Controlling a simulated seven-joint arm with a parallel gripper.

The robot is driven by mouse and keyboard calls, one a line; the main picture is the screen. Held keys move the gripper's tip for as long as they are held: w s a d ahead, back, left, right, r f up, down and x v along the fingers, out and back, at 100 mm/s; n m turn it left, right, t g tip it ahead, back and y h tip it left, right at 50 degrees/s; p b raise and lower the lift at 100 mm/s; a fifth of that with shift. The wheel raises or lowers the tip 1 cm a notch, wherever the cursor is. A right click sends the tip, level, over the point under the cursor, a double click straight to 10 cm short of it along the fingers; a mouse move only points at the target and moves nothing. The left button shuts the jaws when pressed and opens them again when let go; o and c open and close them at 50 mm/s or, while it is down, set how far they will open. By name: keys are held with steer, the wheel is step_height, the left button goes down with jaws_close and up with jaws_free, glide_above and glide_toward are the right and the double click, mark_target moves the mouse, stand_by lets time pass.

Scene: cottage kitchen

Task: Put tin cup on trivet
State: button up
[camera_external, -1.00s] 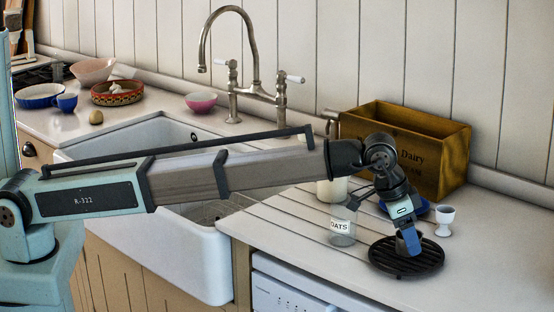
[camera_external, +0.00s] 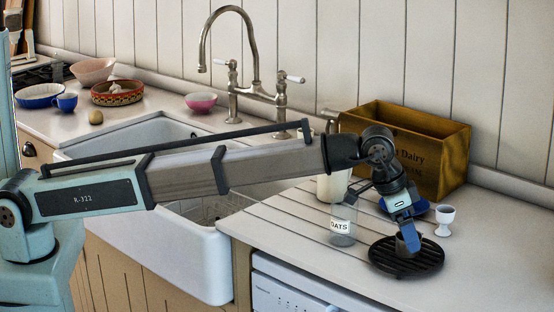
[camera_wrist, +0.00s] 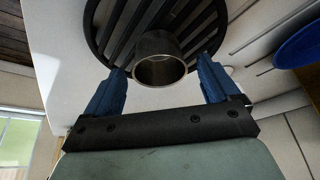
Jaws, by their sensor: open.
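The tin cup (camera_wrist: 160,62) is a small grey metal cup, standing on the black slatted trivet (camera_wrist: 112,50) in the wrist view. In the external view the trivet (camera_external: 430,262) lies on the white counter, and the cup (camera_external: 401,243) shows partly behind my gripper. My gripper (camera_wrist: 166,78) is open, its two blue fingers on either side of the cup with gaps showing between fingers and cup. In the external view my gripper (camera_external: 410,240) points down over the trivet.
A glass jar labelled OATS (camera_external: 342,225) stands close left of the trivet. A white egg cup (camera_external: 445,220) and a blue plate (camera_external: 422,207) are behind it. A wooden crate (camera_external: 440,150) stands against the wall. The counter right of the trivet is clear.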

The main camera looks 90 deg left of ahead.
steer(key=v, duration=1)
steer(key=shift+r, duration=0.2)
